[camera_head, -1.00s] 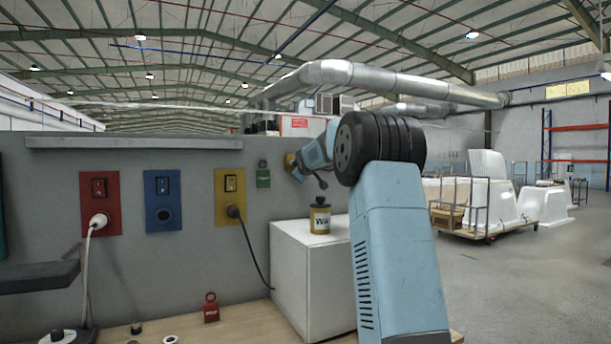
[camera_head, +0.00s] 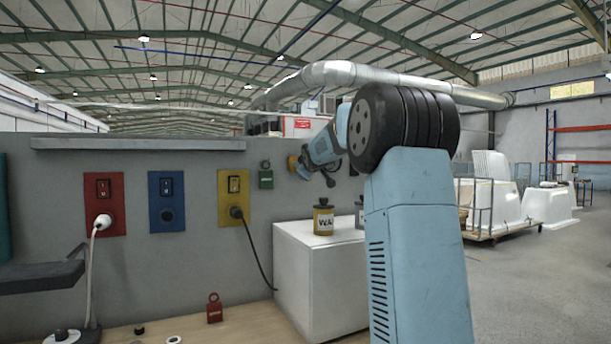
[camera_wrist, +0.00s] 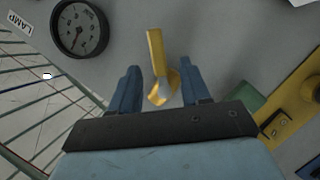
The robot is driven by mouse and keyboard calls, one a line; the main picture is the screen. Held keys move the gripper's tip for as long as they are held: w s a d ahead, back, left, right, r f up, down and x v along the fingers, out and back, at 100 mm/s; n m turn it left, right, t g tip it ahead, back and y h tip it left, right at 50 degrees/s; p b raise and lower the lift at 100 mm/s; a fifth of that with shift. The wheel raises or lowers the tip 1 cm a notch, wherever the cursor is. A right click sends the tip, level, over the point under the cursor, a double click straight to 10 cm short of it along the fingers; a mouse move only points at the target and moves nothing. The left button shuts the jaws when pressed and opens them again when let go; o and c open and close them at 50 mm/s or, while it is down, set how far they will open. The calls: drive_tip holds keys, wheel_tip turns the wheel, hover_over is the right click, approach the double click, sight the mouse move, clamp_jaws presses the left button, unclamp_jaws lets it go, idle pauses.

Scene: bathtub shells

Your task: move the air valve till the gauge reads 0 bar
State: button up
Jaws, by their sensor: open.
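The air valve's yellow lever handle (camera_wrist: 157,58) stands in the upper middle of the wrist view, between the two blue fingers of my gripper (camera_wrist: 163,82). The fingers are open, with gaps visible on both sides of the lever. A round dark gauge (camera_wrist: 80,28) is on the wall at the upper left of that view. In the head view, a yellow fitting (camera_head: 292,163) on the wall sits just left of my gripper (camera_head: 303,166). The gauge is not visible there.
Red (camera_head: 103,204), blue (camera_head: 166,201) and yellow (camera_head: 232,197) socket panels line the wall. A green tag (camera_head: 266,175) hangs beside the valve area. A white box (camera_head: 310,270) below carries a yellow canister (camera_head: 323,218) and a grey one. A red padlock-shaped tag (camera_head: 214,309) stands on the bench.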

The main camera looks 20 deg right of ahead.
drive_tip(key=v, duration=0.7)
drive_tip(key=shift+f, duration=0.1)
idle(0.4)
drive_tip(key=s+a+f+m+g, duration=0.1)
drive_tip(key=s+a+f, duration=0.2)
drive_tip(key=s+a, duration=0.3)
drive_tip(key=s+a+f+m+g+y, duration=0.1)
drive_tip(key=s+a+f+g, duration=0.15)
drive_tip(key=s, duration=0.45)
drive_tip(key=s+a+f+m+g, duration=0.1)
drive_tip(key=s+a+f, duration=0.2)
drive_tip(key=s+a, duration=0.3)
drive_tip(key=s+a+f+m+g+y, duration=0.1)
drive_tip(key=s+a+f, duration=0.1)
drive_tip(key=s+f, duration=0.3)
drive_tip(key=s+a+f+m+g+y, duration=0.1)
drive_tip(key=s+f, duration=0.4)
drive_tip(key=s, duration=0.8)
drive_tip(key=s+a+f+m+g, duration=0.1)
drive_tip(key=s+a+f+g, duration=0.1)
drive_tip(key=s+f, duration=0.3)
drive_tip(key=s, duration=0.4)
drive_tip(key=shift+s+a+f+m+y, duration=0.25)
drive_tip(key=shift+s+a+m+y, duration=0.05)
drive_tip(key=shift+m+y, duration=0.1)
